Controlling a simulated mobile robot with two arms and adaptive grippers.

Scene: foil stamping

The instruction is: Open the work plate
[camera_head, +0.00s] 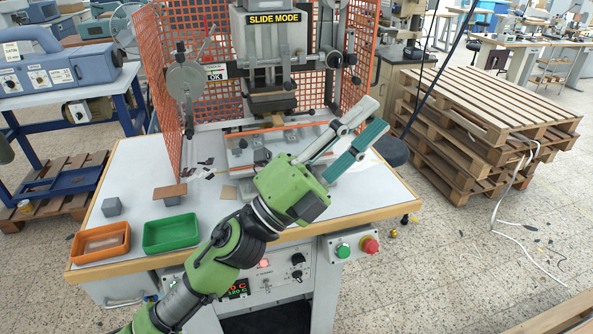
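The stamping machine (264,45) stands on the white table, with "SLIDE MODE" on its head. Its work plate (262,140), a pale plate with a reddish strip, lies low under the head; my gripper covers part of its right side. My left gripper (368,119) reaches in from the lower left, in front and to the right of the plate. Its two fingers, one pale grey and one teal, are apart with nothing seen between them. Whether a finger touches the plate assembly cannot be told. My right gripper is not in view.
Orange mesh guards (176,75) flank the machine. An orange tray (101,243), a green tray (171,232) and a small grey block (111,207) are at the table's left. Green and red buttons (370,246) sit at the front. Pallets (490,110) are stacked right.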

